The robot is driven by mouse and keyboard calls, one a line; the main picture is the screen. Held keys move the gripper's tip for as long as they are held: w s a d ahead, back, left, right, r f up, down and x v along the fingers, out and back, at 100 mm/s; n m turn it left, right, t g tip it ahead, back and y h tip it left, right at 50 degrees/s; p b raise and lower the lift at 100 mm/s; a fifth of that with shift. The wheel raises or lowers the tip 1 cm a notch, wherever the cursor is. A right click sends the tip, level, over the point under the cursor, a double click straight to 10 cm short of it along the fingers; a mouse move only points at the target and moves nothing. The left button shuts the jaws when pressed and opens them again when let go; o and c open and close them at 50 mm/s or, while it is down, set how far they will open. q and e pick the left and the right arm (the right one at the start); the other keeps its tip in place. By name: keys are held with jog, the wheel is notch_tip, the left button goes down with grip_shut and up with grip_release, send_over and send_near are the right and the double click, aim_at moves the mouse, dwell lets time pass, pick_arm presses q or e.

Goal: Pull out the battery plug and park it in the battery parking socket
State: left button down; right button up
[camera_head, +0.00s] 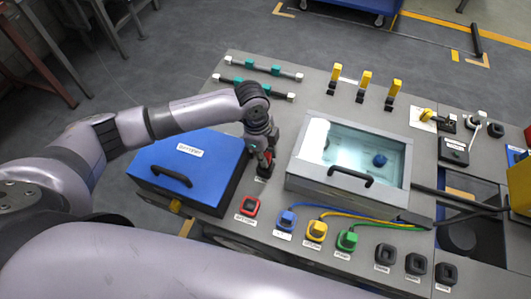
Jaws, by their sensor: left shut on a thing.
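My left gripper (265,164) reaches down from above onto the panel, just right of the blue box. It is shut on the battery plug (263,170), a small dark and red piece mostly hidden by the fingers. I cannot tell whether the plug is seated in the panel or lifted slightly above it. A red-framed square socket (249,205) with a dark middle lies just in front and a little to the left, with a white label below it. It looks like the battery parking socket, and no plug stands in it. My right gripper is not in view.
The blue lidded box (192,165) with a black handle stands left of the gripper. A clear-lidded case (350,160) stands to the right. Blue (286,220), yellow (317,231) and green (347,240) plugs with cables sit in front. Empty dark sockets (415,263) lie front right.

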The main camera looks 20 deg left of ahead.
pick_arm(q)
jog(key=shift+f+b, duration=0.65)
jog(key=shift+f, duration=0.7)
jog(key=c, duration=1.4)
grip_release()
jog(key=shift+o, duration=0.2)
jog(key=shift+r, duration=0.3)
notch_tip(320, 180, up, 11)
jog(key=a, duration=0.1)
jog(key=shift+a+r, duration=0.15)
jog(key=shift+a, duration=0.25)
